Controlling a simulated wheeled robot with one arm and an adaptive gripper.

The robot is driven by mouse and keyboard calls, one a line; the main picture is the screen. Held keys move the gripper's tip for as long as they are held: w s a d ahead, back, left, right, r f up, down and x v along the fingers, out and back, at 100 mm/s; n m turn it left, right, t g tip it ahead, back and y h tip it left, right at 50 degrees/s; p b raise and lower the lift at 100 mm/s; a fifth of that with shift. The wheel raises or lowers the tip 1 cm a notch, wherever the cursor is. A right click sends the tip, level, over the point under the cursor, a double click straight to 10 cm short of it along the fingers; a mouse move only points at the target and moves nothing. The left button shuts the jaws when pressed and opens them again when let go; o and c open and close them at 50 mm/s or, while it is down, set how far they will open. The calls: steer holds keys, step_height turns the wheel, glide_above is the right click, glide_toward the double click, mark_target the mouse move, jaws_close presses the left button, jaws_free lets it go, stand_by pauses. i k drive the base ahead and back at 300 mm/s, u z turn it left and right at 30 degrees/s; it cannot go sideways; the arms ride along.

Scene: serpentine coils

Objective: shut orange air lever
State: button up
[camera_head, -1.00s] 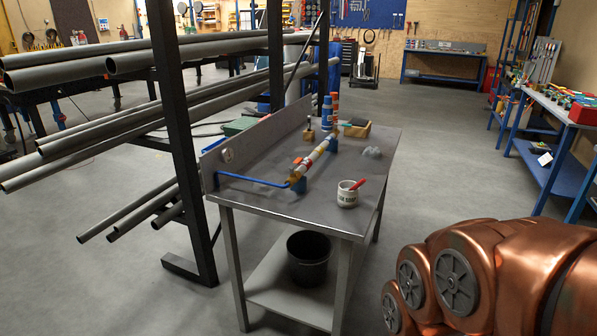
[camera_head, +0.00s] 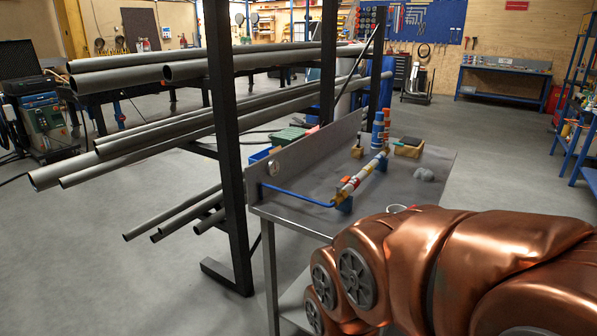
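A narrow pipe assembly (camera_head: 357,182) with brass, white and blue parts runs across the metal workbench (camera_head: 440,160). A small orange part (camera_head: 346,180), likely the air lever, sits near its front end. It is too small to tell which way it is turned. A blue hose (camera_head: 290,193) leads left from that end. Blue cylinders with an orange top (camera_head: 386,114) stand at the far end. My copper-coloured arm covers the lower right, in front of the bench. My gripper is out of view.
A rack of long grey pipes (camera_head: 150,120) stands left of the bench, with pipe ends jutting left. A white cup (camera_head: 396,208) is mostly hidden behind my arm. A wooden block (camera_head: 408,150) sits at the bench's far side. Open floor (camera_head: 500,130) lies beyond the bench.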

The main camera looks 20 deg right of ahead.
mark_target(346, 178)
steer(key=u, duration=0.05)
steer(key=i, duration=1.1)
steer(key=z, duration=0.6)
